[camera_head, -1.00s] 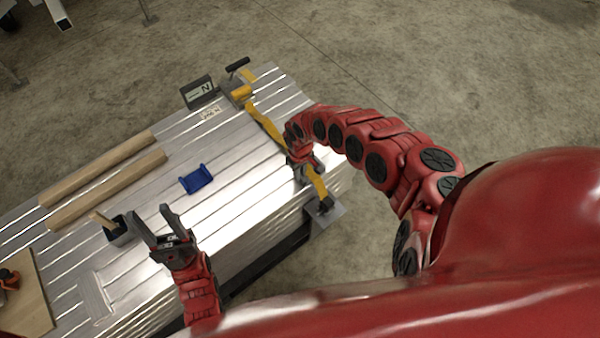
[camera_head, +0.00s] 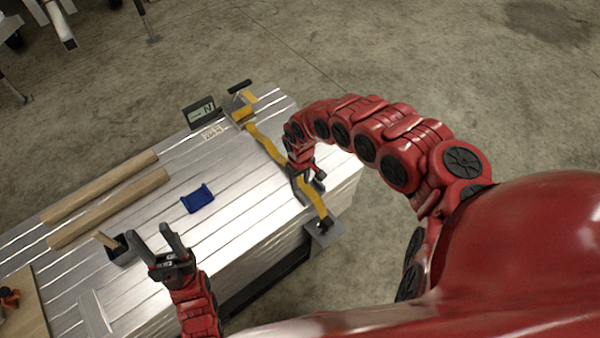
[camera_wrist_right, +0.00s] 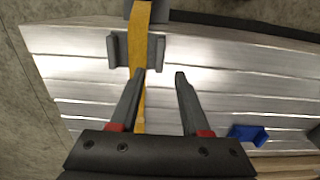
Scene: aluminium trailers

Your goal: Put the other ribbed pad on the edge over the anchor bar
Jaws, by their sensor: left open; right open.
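A blue pad (camera_head: 197,198) with raised ends lies flat on the silver ribbed deck, left of the yellow strap (camera_head: 263,140). It also shows in the right wrist view (camera_wrist_right: 247,133). A grey piece with raised sides (camera_wrist_right: 124,50) sits at the strap near the deck edge, just ahead of my right fingertips. The strap runs down to a dark fitting (camera_head: 324,226) on a grey plate at the deck's near right corner. My right gripper (camera_wrist_right: 160,75) is open and empty; its left finger is over the strap.
Two wooden bars (camera_head: 108,208) lie on the left of the deck. A dark holder (camera_head: 121,250) with a wooden handle stands near my left gripper. A display (camera_head: 201,112) and a yellow ratchet (camera_head: 242,110) are at the far edge. The deck around the blue pad is clear.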

